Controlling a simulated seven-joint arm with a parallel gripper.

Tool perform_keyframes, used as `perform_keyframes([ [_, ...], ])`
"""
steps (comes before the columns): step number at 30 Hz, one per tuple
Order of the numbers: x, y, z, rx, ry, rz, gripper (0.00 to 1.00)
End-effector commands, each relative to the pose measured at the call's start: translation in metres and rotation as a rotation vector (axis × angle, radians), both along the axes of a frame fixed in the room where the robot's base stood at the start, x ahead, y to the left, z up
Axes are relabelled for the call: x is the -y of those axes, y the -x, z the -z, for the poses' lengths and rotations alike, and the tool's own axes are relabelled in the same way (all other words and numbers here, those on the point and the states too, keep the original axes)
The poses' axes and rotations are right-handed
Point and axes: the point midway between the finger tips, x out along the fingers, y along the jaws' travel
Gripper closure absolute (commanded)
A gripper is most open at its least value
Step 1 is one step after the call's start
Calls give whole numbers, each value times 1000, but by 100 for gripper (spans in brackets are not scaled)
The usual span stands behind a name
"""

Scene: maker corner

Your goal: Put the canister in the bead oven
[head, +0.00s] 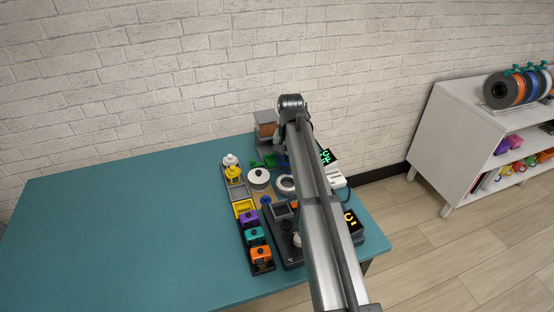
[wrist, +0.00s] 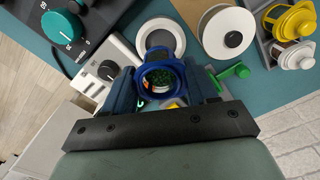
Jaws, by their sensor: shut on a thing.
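A white box with a dark knob (wrist: 107,70) is left of the canister. I cannot tell which of these is the bead oven.
A dark console with a teal knob (wrist: 64,25) is close by. A white spool (head: 259,179), a green part (wrist: 237,71), and yellow and white canisters (head: 231,172) stand nearby. Purple, teal and orange blocks (head: 255,236) line the front. The table's left side (head: 120,235) is clear.

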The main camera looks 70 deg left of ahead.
Motion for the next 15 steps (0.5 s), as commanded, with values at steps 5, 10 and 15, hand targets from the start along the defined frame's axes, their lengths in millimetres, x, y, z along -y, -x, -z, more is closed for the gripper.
perform_keyframes([
  [5, -1, 1, 4, 1, -3, -2, 74],
  [10, -1, 1, 13, 1, -3, -2, 74],
  [15, -1, 1, 27, 1, -3, -2, 74],
])
